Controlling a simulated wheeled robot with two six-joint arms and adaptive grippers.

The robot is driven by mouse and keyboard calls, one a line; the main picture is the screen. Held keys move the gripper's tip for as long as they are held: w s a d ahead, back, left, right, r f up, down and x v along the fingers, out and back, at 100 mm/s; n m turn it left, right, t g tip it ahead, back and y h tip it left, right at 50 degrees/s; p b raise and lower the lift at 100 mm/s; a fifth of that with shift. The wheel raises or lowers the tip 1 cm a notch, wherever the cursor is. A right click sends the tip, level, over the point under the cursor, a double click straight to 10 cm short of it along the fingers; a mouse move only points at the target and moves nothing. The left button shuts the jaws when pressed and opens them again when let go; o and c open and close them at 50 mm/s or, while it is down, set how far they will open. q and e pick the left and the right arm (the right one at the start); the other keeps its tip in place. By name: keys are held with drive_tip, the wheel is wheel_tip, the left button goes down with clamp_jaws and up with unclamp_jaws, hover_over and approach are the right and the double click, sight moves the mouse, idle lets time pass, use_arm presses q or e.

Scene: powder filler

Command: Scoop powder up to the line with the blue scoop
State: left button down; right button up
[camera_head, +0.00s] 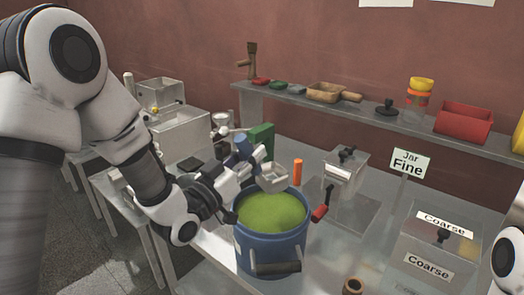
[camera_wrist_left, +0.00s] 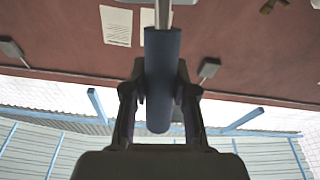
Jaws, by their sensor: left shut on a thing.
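My left gripper (camera_head: 236,165) is shut on the blue handle of the scoop (camera_head: 243,146). The handle also shows upright between the fingers in the left wrist view (camera_wrist_left: 162,80). The scoop's metal bowl (camera_head: 272,179) is above the back rim of the blue bucket (camera_head: 268,247). Green powder (camera_head: 272,211) fills much of the bucket. I cannot tell whether the bowl holds powder, and no fill line is readable. My right gripper is not in view.
A metal box with a black knob (camera_head: 345,168) stands behind the bucket. A red-ended handle (camera_head: 320,212) lies close to the bucket's right rim. A shelf (camera_head: 375,118) runs along the wall.

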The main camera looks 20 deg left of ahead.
use_arm(q)
drive_tip(key=shift+s+a+f+b, duration=0.15)
drive_tip(key=shift+f+b, duration=0.2)
drive_tip(key=shift+f, duration=0.2)
drive_tip(key=shift+s+a+f+b, duration=0.15)
drive_tip(key=shift+f+b, duration=0.15)
drive_tip(key=shift+f, duration=0.2)
drive_tip(key=f, duration=0.1)
drive_tip(key=f+b, duration=0.1)
drive_tip(key=w+f+b, duration=0.1)
drive_tip(key=shift+d+f, duration=0.2)
drive_tip(key=shift+d, duration=0.15)
drive_tip(key=f+b, duration=0.5)
drive_tip(key=shift+s+a+f, duration=0.15)
drive_tip(key=shift+s, duration=0.05)
wheel_tip(320, 180, up, 9)
drive_tip(key=p, duration=0.6)
